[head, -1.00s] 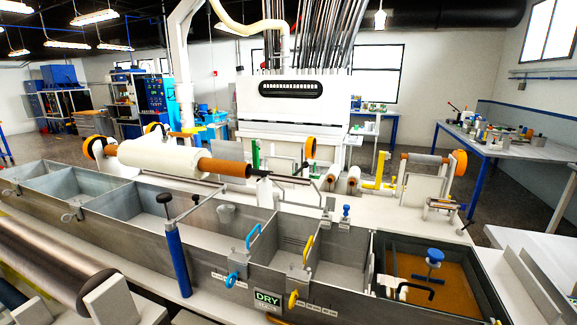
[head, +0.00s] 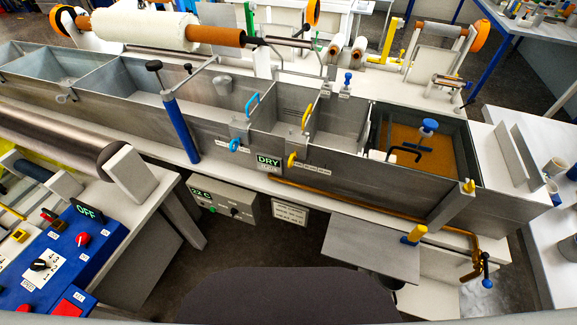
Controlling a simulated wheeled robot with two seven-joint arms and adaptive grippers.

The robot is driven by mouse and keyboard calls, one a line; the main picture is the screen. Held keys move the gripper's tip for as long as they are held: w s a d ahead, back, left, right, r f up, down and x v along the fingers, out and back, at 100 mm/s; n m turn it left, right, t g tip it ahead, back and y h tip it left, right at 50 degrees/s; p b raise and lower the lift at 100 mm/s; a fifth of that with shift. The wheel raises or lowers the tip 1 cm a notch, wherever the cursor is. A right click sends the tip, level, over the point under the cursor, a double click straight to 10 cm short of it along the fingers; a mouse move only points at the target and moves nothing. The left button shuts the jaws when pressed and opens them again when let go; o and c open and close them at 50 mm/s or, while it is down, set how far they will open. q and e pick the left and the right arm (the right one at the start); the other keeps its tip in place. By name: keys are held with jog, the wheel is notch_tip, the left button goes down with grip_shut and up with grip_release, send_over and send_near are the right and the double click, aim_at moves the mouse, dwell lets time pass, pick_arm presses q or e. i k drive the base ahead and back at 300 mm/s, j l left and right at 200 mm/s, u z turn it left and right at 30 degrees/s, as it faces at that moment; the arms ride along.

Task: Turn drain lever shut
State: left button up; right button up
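A brass-coloured valve (head: 472,272) sits at the lower right end of a brass pipe (head: 400,213) that runs along the foot of the metal bath (head: 330,174). A blue lever (head: 486,268) is on this valve and stands roughly upright in the picture. It looks like the drain lever, but I see no label on it. Whether the valve is open or shut I cannot tell. Neither of my grippers shows in the head view.
Amber resin (head: 402,140) lies in the bath's right compartment, with a blue knob (head: 428,126) above it. A blue control panel (head: 60,265) is at lower left. Dark floor lies between.

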aim_at(486, 282)
jog(key=z, duration=2.15)
